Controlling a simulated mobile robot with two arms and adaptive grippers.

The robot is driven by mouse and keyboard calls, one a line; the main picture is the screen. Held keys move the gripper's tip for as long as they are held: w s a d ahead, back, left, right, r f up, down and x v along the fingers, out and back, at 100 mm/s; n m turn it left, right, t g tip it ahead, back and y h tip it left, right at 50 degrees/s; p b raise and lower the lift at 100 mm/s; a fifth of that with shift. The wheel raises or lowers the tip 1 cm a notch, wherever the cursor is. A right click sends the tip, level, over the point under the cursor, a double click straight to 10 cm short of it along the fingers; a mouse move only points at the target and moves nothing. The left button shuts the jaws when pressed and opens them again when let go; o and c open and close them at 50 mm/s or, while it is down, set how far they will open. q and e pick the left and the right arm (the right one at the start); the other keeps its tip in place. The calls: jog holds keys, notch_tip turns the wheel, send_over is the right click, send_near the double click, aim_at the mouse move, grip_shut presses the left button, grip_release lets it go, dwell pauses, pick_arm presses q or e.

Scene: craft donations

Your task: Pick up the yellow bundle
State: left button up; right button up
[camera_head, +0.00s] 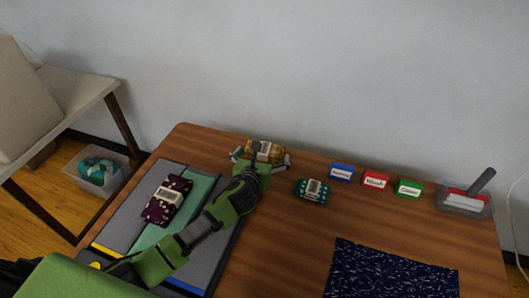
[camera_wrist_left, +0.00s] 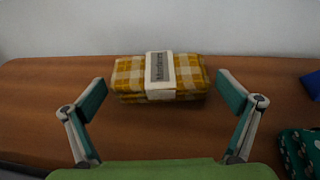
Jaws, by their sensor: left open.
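The yellow bundle (camera_head: 266,151) is a folded yellow and white checked cloth with a pale paper band. It lies on the wooden table near the back edge. It also shows in the left wrist view (camera_wrist_left: 190,77), ahead of the fingers. My left gripper (camera_head: 261,159) is at the bundle, with one finger to each side of it. In the left wrist view the fingers (camera_wrist_left: 162,105) are spread wide, open and empty, on the near side of the bundle. I cannot see them touching it. My arm hides part of the bundle's near side in the head view.
A teal dotted bundle (camera_head: 312,191) lies just right of the yellow one. A clear tray (camera_head: 467,203) is at the right. A dark bundle (camera_head: 167,200) lies on a grey-green mat (camera_head: 119,227); a navy cloth (camera_head: 391,272) lies in front.

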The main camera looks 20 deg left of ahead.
pick_arm(q)
jog(key=shift+x, duration=1)
jog(key=c, duration=1.2)
jog(key=shift+o, duration=0.2)
